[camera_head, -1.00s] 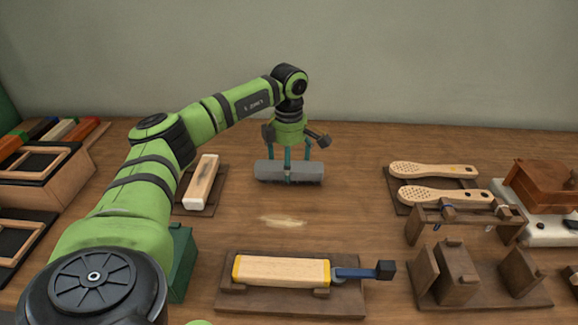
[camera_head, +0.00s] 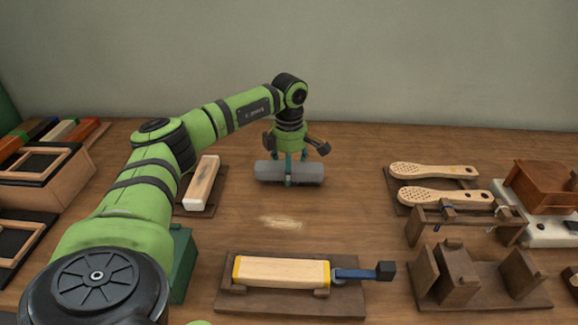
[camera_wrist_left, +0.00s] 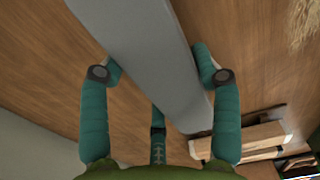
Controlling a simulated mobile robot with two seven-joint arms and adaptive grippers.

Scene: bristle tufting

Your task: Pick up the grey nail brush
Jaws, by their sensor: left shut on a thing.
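The grey nail brush (camera_head: 300,172) lies at the back middle of the table, a long grey block. My left gripper (camera_head: 289,165) points down over it with its green fingers around its middle. In the left wrist view the brush (camera_wrist_left: 145,50) runs between the fingers of the gripper (camera_wrist_left: 160,70), which is shut on it. I cannot tell whether the brush is clear of the table. Its underside is hidden. My right gripper does not show.
A pale wooden block (camera_head: 202,182) lies on a dark board to the left. A clamped wooden block (camera_head: 282,271) sits in front. Two perforated paddles (camera_head: 435,171) and wooden stands (camera_head: 457,272) are at the right. Pale bristles (camera_head: 282,222) lie on the open table between.

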